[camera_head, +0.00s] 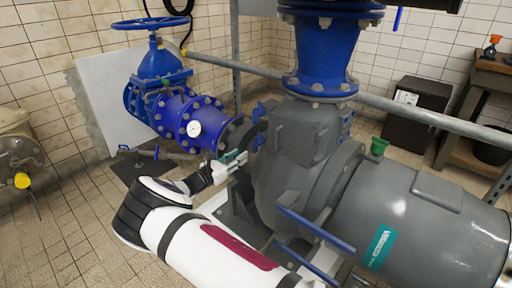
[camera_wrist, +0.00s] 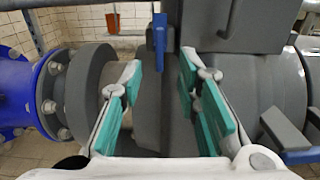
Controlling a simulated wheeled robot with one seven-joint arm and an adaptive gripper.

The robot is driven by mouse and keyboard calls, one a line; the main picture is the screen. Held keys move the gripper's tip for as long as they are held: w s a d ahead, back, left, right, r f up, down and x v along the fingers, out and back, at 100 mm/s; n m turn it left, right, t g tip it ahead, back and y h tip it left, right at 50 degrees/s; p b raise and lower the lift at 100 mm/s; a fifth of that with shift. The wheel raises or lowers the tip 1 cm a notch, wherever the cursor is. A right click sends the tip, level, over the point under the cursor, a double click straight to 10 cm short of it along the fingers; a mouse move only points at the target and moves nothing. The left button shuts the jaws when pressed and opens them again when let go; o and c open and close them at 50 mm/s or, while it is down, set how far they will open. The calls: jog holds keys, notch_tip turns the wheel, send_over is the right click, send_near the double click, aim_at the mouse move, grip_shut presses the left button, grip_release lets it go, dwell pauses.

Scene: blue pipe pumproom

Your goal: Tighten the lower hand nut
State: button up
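Blue hand nuts sit on the left side of the grey pump casing (camera_head: 300,130) in the head view. The upper blue piece (camera_head: 262,109) is near the casing top, and a lower one (camera_head: 257,143) is just below it, partly covered. My gripper (camera_head: 243,163) is beside the casing, just below and left of the lower one. In the wrist view, my gripper (camera_wrist: 160,72) is open, its teal-padded fingers apart and nothing between the pads. A blue handle (camera_wrist: 159,40) hangs upright beyond the fingertips, between them in the picture. I cannot tell which nut it belongs to.
A blue bar (camera_head: 314,229) projects below. A grey rail (camera_head: 420,113) crosses behind. Tiled floor is open at lower left.

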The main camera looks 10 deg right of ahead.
aim_at(254, 146)
jog(key=b+x, duration=0.2)
jog(key=x, duration=0.8)
grip_shut()
